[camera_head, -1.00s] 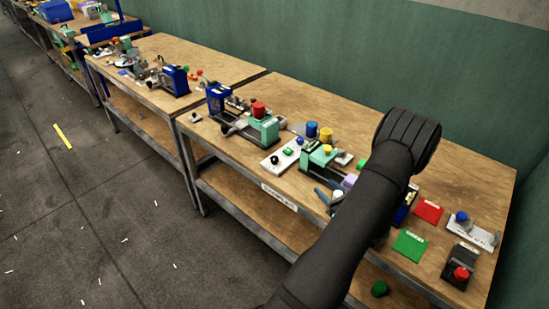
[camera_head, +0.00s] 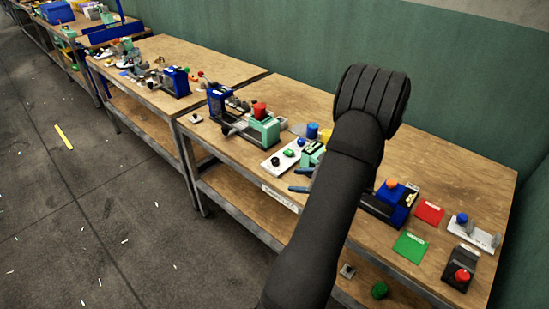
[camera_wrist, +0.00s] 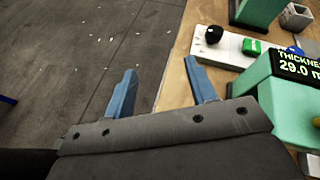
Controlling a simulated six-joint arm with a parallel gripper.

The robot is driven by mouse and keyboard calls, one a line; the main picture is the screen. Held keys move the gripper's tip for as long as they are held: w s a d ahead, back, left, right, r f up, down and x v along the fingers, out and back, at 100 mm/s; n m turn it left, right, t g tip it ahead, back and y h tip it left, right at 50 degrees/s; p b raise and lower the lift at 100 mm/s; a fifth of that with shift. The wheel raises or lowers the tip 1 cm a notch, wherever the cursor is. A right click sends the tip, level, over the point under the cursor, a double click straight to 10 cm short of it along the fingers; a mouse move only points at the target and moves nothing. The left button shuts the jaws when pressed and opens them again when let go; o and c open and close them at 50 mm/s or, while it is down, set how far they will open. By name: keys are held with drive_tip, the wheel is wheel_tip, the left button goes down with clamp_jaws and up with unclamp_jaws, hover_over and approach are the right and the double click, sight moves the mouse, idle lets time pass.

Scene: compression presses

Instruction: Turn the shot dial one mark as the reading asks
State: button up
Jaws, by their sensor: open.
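My gripper (camera_head: 296,180) is open and empty, its two blue fingers apart over the table's front edge; they also show in the wrist view (camera_wrist: 162,82). A white plate (camera_head: 280,163) lies just beyond the fingers. It carries a black knob (camera_wrist: 213,34) and a green block (camera_wrist: 251,46). The black knob is near my right fingertip in the wrist view, apart from it. No label shows which control is the shot dial. A mint-green device (camera_wrist: 275,92) has a display (camera_wrist: 300,64) reading "THICKNESS 29.0 m", cut off at the frame edge.
A press with a red top (camera_head: 259,109) stands left of the plate. A blue device with an orange knob (camera_head: 391,184), a green mat (camera_head: 410,247), a red mat (camera_head: 429,212) and a box with a red button (camera_head: 461,276) lie to the right.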

drive_tip(key=a+n+g+h, duration=0.3)
drive_tip(key=a+n+g, duration=0.2)
drive_tip(key=a+n, duration=0.1)
wheel_tip(320, 180, up, 12)
drive_tip(key=r+n+t+h, duration=0.1)
drive_tip(key=n+t+h, duration=0.1)
drive_tip(key=n+h, duration=0.8)
hover_over(275, 159)
drive_tip(key=s+a, duration=0.4)
drive_tip(key=s, duration=0.2)
drive_tip(key=m, duration=0.1)
drive_tip(key=shift+h, duration=0.3)
drive_tip(key=x, duration=1.7)
drive_tip(key=shift+w+d+f, duration=0.2)
drive_tip(key=shift+d+f, duration=0.05)
drive_tip(key=shift+d, duration=0.05)
drive_tip(key=c, duration=1)
